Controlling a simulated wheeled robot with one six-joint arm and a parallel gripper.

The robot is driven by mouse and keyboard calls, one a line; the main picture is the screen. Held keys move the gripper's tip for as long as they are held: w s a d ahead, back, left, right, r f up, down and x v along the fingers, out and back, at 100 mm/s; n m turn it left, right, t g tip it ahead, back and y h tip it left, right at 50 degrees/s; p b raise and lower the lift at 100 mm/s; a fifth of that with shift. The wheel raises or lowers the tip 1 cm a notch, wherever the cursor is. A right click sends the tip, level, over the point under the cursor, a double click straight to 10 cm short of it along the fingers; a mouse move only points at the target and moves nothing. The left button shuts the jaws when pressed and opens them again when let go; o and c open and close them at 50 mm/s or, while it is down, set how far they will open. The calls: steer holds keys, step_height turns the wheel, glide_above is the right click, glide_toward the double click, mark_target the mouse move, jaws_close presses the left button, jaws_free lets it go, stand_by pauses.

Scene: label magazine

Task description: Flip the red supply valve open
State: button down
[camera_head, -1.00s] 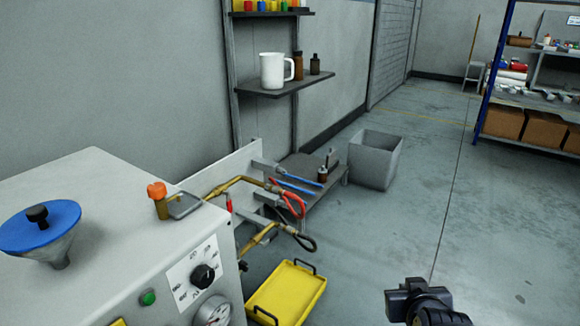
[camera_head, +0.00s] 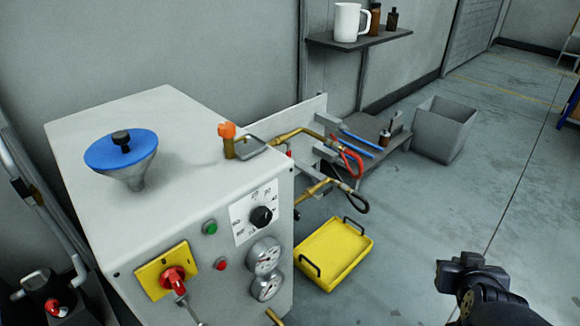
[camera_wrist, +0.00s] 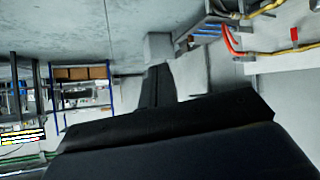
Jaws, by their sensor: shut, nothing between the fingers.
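A small red lever (camera_head: 289,154) shows on the brass pipework behind the right edge of the white machine, mostly hidden by the machine. In the wrist view a red lever (camera_wrist: 294,38) stands out from a yellow brass pipe (camera_wrist: 272,52) at the upper right; how far it is turned is hard to tell. My gripper (camera_head: 462,275) is at the lower right of the head view, well apart from the pipework, over the open floor. It is shut and empty; its dark fingers also show in the wrist view (camera_wrist: 157,82).
The white machine (camera_head: 150,105) carries a blue-topped funnel (camera_head: 122,153) and a red rotary switch (camera_head: 174,279) on a yellow plate. Red hose (camera_head: 350,160) loops from the pipes. A yellow tray (camera_head: 335,252) and a grey bin (camera_head: 444,128) stand beyond. Floor around my gripper is free.

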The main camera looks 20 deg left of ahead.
steer(key=w+a+f+n+t+y+p, duration=0.1)
steer(key=w+a+f+n+y+p, duration=0.15)
steer(key=w+a+n, duration=0.45)
steer(key=w+a+f+n+t+y+p, duration=0.1)
steer(key=w+a+n+t+y+p, duration=0.2)
steer(key=w+n, duration=0.6)
steer(key=s+a+f+n+g+y+p, duration=0.1)
steer(key=a+f+n+g+y, duration=0.1)
steer(key=a+f+n+y, duration=0.3)
steer(key=s+a+f+n+g+y+p, duration=0.1)
steer(key=s+a+f+n+g+y, duration=0.1)
steer(key=a+f+n, duration=0.4)
steer(key=a+f+g+y, duration=0.1)
steer(key=a+f+y, duration=0.1)
steer(key=a, duration=0.1)
steer(key=shift+s+a+n+y, duration=0.3)
steer(key=shift+a+y, duration=0.05)
steer(key=shift+a, duration=0.05)
